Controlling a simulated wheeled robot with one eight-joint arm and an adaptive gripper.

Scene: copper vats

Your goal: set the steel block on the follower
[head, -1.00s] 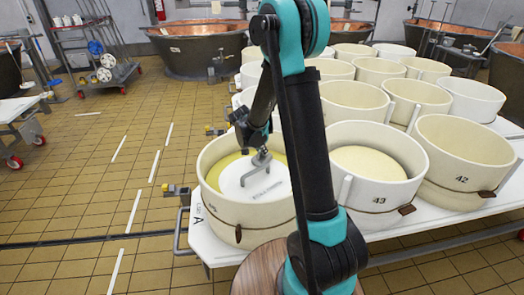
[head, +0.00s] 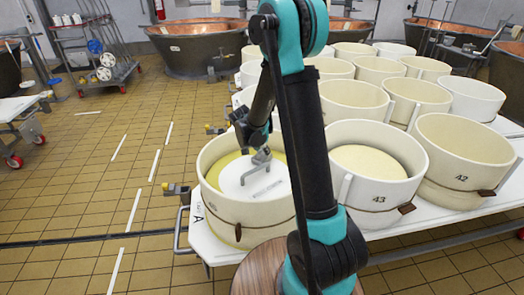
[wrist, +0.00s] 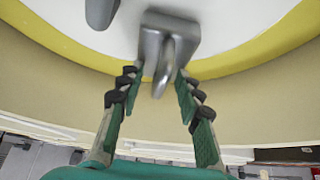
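The white follower (head: 236,178) lies as a disc inside the front-left round mould (head: 255,215). Its bent grey handle (head: 250,174) stands up from it; part of a grey bar shows in the wrist view (wrist: 100,12). The steel block (wrist: 178,32) is over the white disc near its yellow edge and appears to rest on it; it also shows in the head view (head: 262,156). Its looped grip (wrist: 165,65) points between my fingers. My gripper (wrist: 159,72) is open around this loop, with gaps visible beside it. Contact under the block is hidden.
Mould 43 (head: 380,196) and mould 42 (head: 462,187) stand to the right on the white table (head: 420,215), with several more behind. A trolley (head: 95,55) and copper vats (head: 195,48) stand at the back.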

